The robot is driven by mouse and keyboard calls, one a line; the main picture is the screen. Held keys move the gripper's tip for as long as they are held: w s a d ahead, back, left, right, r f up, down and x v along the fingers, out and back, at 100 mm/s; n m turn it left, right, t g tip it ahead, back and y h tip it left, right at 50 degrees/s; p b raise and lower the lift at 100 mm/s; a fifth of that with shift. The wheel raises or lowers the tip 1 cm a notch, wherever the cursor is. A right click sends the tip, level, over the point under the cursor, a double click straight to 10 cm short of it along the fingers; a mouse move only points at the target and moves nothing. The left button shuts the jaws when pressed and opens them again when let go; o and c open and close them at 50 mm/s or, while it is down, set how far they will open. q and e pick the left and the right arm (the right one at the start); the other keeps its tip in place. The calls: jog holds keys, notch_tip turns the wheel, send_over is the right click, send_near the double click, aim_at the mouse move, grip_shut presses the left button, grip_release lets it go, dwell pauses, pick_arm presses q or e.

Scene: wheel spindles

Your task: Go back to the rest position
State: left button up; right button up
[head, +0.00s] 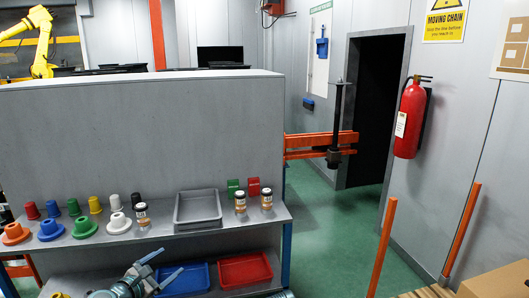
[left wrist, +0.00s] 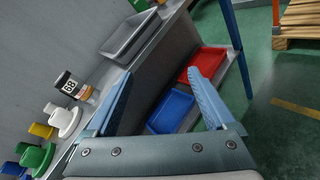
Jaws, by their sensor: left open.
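My left gripper (head: 160,268) is at the bottom of the head view, in front of the lower shelf and below the upper shelf's front edge. In the left wrist view its two blue fingers (left wrist: 160,98) are spread wide with nothing between them, so it is open and empty. The upper shelf (head: 160,243) bears several coloured flanged parts, such as an orange one (head: 15,234), a blue one (head: 51,230), a green one (head: 85,228) and a white one (head: 118,224). My right gripper does not show in either view.
A grey tray (head: 198,224) and labelled jars (head: 142,216) stand on the upper shelf. A blue bin (head: 184,280) and a red bin (head: 245,270) sit on the lower shelf, close to my left gripper. Green floor (head: 320,240) lies free to the right. Orange posts (head: 382,247) stand beyond.

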pick_arm(q)
jog(key=s+d+f+m+g+p, duration=0.1)
jog(key=s+d+m+g+p, duration=0.15)
jog(key=d+m, duration=0.3)
jog(key=s+d+f+m+g+h+p, duration=0.1)
jog(key=s+d+m+g+p, duration=0.15)
jog(key=d+m, duration=0.35)
jog(key=s+d+f+m+g+p, duration=0.1)
jog(key=d+m+g+p, duration=0.1)
jog(key=d+m+g, duration=0.35)
jog(key=s+d+r+m+g+y+p, duration=0.1)
jog(key=s+d+m+g+y+p, duration=0.1)
jog(key=s+m, duration=0.4)
jog(key=s+d+m+g+y+p, duration=0.2)
jog(key=s+d+m+y+p, duration=0.1)
jog(key=s+m+y+p, duration=0.2)
jog(key=shift+s+r+m+y, duration=0.3)
jog(key=shift+s+r+m, duration=0.1)
jog(key=shift+s+m, duration=0.4)
